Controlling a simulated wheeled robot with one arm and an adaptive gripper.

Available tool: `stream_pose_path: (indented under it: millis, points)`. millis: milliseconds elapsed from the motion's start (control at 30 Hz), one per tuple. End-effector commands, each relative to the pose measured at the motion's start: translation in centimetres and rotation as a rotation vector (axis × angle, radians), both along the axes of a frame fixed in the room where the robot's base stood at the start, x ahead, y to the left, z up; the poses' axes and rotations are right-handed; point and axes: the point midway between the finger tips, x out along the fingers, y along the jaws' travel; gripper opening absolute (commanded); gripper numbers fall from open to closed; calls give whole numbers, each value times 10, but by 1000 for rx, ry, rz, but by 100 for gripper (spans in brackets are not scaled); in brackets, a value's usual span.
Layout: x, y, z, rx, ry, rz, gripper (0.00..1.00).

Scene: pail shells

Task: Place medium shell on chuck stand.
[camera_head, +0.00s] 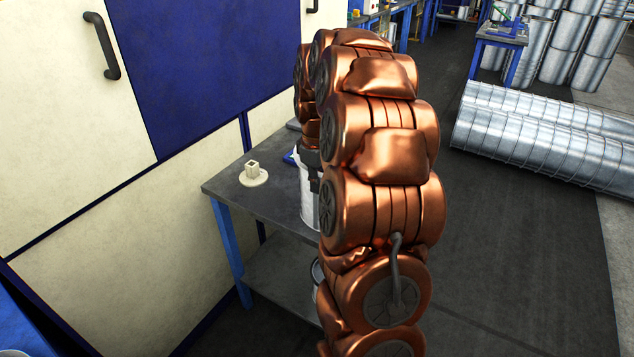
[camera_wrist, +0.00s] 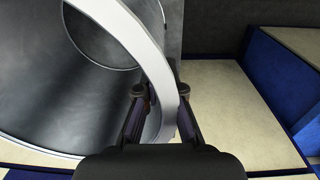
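The chuck stand (camera_head: 253,175), a cream round base with a short square post, stands empty on the grey table's left part. A pale metal shell (camera_head: 307,205) shows beside the table's front edge, partly hidden by my copper arm. I cannot tell whether it touches the table. In the wrist view a large hollow shell with a bright rim (camera_wrist: 158,55) fills the left side. My gripper (camera_wrist: 163,92) has one finger inside its wall and one outside. Whether the fingers press on the wall is unclear. My gripper (camera_head: 313,172) is mostly hidden in the head view.
The table (camera_head: 226,188) has blue legs and a lower shelf, where another round shell edge (camera_head: 317,271) partly shows. A cream and blue cabinet wall (camera_head: 75,160) stands close on the left. Large metal cylinders (camera_head: 545,140) lie at the right. Dark floor (camera_head: 500,260) is clear.

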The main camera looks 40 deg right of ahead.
Motion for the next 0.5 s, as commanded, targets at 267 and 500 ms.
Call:
stream_pose_path:
  millis: [267, 500]
  points:
    - [0, 0, 0, 1, 1, 0, 31]
    - [0, 0, 1, 1, 1, 0, 31]
